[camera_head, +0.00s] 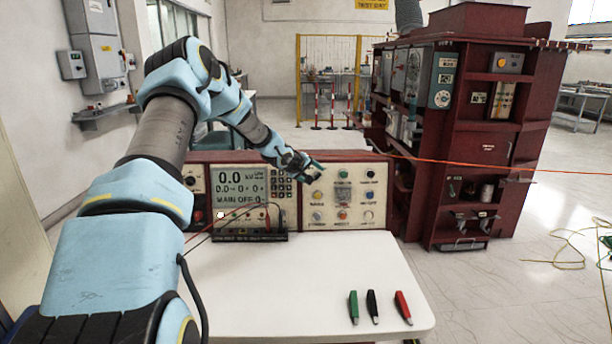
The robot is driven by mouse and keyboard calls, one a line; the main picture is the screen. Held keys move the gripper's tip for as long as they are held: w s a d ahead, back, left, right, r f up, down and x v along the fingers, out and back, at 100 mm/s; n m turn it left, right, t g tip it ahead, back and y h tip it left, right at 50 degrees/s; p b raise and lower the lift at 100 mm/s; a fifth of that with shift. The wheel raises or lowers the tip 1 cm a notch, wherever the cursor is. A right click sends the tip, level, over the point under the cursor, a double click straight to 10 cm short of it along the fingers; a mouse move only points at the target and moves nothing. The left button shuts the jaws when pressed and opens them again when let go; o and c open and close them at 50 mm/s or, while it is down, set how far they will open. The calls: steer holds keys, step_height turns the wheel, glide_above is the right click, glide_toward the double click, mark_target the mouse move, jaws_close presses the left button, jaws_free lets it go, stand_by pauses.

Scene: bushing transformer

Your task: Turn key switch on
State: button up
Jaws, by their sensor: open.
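A red-framed control panel (345,162) stands at the back of the white table. Its right section holds several small round knobs and buttons, with a central switch (342,194) among them. I cannot tell which of these is the key switch. A display on the left section (238,182) reads "0.0" and "MAIN OFF". My gripper (317,171) is at the upper left of the right section, seen small and from behind. It is open, and I see nothing held in it. It hides part of the panel there; whether it touches the panel is unclear.
Green, black and red clips (372,306) lie at the table's front right. A small black box (250,235) with leads stands before the panel. The white table (300,285) is otherwise mostly clear. A large red cabinet (470,140) stands behind at right; an orange cable crosses in front of it.

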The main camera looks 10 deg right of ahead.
steer(key=b+v, duration=0.1)
steer(key=v, duration=0.5)
steer(key=s+a+m+g+y, duration=0.1)
steer(key=s+a+g+y, duration=0.1)
steer(key=s+a, duration=0.6)
steer(key=s+a+m+g+y, duration=0.1)
steer(key=s+a+g+y, duration=0.1)
steer(key=s+a, duration=0.7)
steer(key=s+a+m+g+y, duration=0.1)
steer(key=s+a, duration=0.8)
steer(key=s, duration=1.1)
steer(key=g+y, duration=0.1)
steer(key=y, duration=0.1)
steer(key=shift+s+m+y, duration=0.3)
steer(key=shift+y, duration=0.1)
steer(key=shift+a+r, duration=0.1)
steer(key=shift+r, duration=0.05)
